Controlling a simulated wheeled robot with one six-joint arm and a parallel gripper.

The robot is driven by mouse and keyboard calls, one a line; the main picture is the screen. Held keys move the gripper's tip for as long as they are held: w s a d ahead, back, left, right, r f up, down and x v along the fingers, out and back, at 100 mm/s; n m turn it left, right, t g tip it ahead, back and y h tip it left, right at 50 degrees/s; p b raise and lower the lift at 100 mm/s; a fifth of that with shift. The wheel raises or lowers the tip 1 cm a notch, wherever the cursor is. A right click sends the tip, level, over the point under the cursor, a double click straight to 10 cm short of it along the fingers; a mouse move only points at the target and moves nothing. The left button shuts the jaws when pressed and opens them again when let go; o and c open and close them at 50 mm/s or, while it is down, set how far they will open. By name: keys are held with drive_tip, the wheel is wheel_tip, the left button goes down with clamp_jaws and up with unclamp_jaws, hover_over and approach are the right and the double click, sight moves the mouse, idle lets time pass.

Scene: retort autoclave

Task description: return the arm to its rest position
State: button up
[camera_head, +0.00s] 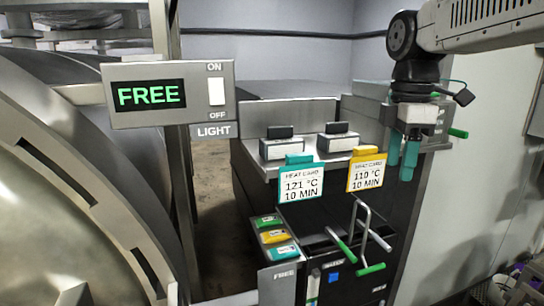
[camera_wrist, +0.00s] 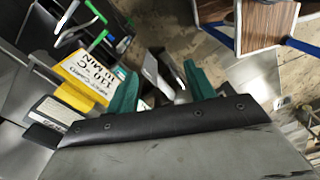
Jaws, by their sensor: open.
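My gripper (camera_head: 402,157) hangs at the upper right in the head view, pointing down, with teal fingers. In the wrist view my gripper (camera_wrist: 160,88) shows its two teal fingers spread apart with nothing between them. The arm reaches in from the right edge in the head view.
A panel (camera_head: 224,94) with a green FREE display and a light switch is at the left, before a large metal vessel (camera_head: 60,190). Green-handled levers (camera_head: 341,246) stick out below the cards. A wood-faced box (camera_wrist: 266,22) shows in the wrist view.

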drive_tip(key=s+d+f+m, duration=0.1)
drive_tip(key=s+f+m, duration=0.5)
drive_tip(key=s, duration=0.5)
drive_tip(key=s+d+f+m+t, duration=0.1)
drive_tip(key=s+d+f+m, duration=0.1)
drive_tip(key=s+f+m, duration=0.5)
drive_tip(key=s+m, duration=0.3)
drive_tip(key=shift+s+f+m, duration=0.2)
drive_tip(key=shift+s+m, duration=0.1)
drive_tip(key=shift+s, duration=0.05)
idle(0.7)
